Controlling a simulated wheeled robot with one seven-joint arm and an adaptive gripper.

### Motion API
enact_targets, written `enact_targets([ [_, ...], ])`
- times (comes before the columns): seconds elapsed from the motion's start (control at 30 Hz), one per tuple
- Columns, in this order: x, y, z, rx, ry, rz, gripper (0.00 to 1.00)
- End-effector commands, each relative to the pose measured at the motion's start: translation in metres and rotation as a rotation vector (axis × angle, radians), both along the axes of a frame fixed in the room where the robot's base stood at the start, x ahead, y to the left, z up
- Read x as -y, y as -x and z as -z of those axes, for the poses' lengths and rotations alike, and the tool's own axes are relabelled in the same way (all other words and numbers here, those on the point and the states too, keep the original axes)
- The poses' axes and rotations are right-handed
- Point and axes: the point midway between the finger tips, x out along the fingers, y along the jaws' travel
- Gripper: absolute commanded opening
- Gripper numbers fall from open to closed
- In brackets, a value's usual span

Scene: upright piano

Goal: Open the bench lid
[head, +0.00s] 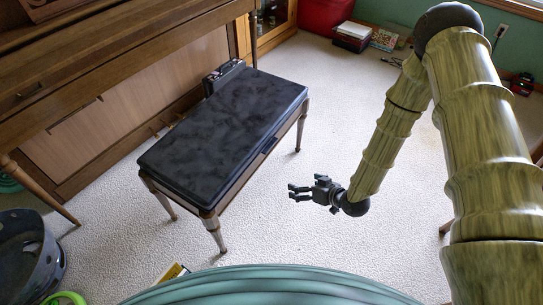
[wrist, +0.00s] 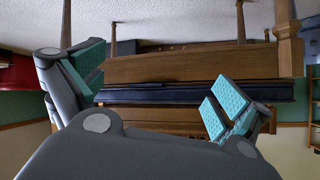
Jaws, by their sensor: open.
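The bench (head: 205,212) stands in front of the piano, and its dark padded lid (head: 225,120) lies flat and shut on the wooden frame. My gripper (head: 290,191) is to the right of the bench's front side, apart from it, with its fingers pointing left toward it. In the wrist view, which looks upside down, the lid (wrist: 190,94) shows as a dark band beyond the fingers, with the wooden bench side (wrist: 190,68) above it in the picture. My gripper (wrist: 158,88) is open, with its teal pads wide apart and nothing between them.
The piano (head: 125,125) stands behind the bench. A small dark object (head: 222,76) is by the lid's far end. A dark bin (head: 25,255) stands at lower left, and a yellow-edged item (head: 172,273) lies near the front. Carpet (head: 335,125) right of the bench is clear.

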Motion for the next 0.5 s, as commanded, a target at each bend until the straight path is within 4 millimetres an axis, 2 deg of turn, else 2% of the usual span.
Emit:
enact_targets([
  [0.03,-0.003,-0.016,0.014,0.049,-0.022,-0.02,1.0],
  [0.07,-0.005,-0.024,0.015,0.076,-0.035,-0.035,1.0],
  [0.3,-0.02,-0.079,0.017,0.297,-0.132,-0.154,1.0],
  [0.5,-0.025,-0.112,0.015,0.462,-0.2,-0.253,1.0],
])
